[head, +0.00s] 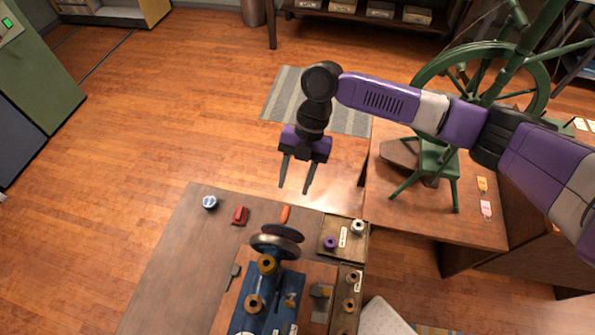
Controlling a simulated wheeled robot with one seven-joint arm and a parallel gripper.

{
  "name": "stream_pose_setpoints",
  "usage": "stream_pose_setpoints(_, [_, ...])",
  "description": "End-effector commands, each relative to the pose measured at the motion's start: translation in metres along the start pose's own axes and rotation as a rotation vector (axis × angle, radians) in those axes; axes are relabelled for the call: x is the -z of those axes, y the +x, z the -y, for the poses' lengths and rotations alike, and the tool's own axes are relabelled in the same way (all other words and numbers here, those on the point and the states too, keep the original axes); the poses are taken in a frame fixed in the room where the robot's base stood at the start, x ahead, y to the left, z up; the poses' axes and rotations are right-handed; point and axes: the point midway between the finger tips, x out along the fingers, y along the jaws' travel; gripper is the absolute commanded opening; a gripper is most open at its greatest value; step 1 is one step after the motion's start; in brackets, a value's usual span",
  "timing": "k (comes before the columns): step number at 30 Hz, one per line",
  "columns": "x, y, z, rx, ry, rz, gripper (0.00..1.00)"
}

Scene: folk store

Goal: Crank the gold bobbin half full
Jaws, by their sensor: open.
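A blue winding machine (262,318) stands on the table at the bottom of the head view, with a metal wheel (268,250) and a dark disc at its far end. A gold-coloured bobbin (266,265) sits on top, behind the wheel. A second gold-brown spool (254,303) sits nearer on the machine. An orange handle-like piece (285,214) shows just beyond the disc; whether it is attached cannot be told. My gripper (294,190) is open and empty, pointing down, apart from the machine and beyond its far end. The thread amount cannot be made out.
A wooden tray (328,222) right of the machine holds a purple and a silver spool; a nearer tray (348,270) holds brownish spools. A blue-white tin (209,202) and a red object (240,215) lie left. A green spinning wheel (436,162) stands on the right table. Floor is clear left.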

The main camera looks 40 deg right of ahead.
Motion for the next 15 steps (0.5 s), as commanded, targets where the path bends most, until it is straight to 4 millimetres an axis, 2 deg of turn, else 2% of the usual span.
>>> stream_pose_setpoints(15, [0.000,0.057,0.000,0.000,0.003,-0.001,0.44])
